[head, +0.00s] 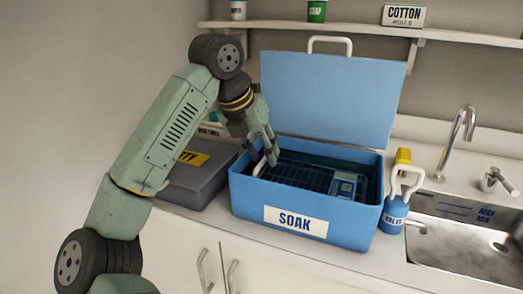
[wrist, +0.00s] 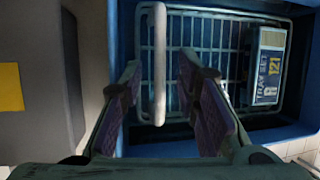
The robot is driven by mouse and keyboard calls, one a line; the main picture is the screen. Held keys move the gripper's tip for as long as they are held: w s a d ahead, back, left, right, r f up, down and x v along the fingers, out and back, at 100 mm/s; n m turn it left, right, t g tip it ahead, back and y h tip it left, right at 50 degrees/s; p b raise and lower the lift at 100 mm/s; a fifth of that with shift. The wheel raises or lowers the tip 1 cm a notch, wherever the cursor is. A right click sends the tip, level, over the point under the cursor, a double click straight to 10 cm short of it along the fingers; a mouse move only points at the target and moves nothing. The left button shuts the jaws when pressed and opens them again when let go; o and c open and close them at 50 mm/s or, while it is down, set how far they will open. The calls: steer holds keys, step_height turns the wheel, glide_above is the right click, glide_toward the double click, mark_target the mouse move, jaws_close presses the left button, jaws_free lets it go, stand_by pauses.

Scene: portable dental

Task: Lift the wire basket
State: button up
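The wire basket (head: 300,176) sits inside the open blue tub marked SOAK (head: 340,227). The basket also shows in the wrist view (wrist: 203,40), with a pale upright bar of its handle (wrist: 156,65) at the left. A small box with a label (wrist: 267,66) lies in the basket's right part. My gripper (head: 268,155) is over the tub's left end. In the wrist view my gripper (wrist: 164,108) is open, with the handle bar appearing between its two fingers. Neither finger clearly touches the bar, and its exact depth between them is hard to tell.
The tub's raised lid (head: 332,100) stands behind. A grey case with a yellow label (head: 195,180) is left of the tub. A blue bottle with a yellow cap (head: 392,213) and the sink (head: 465,245) are to the right. A shelf (head: 370,32) runs above.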

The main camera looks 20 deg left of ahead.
jaws_close()
steer(key=shift+r, duration=0.1)
stand_by(0.6)
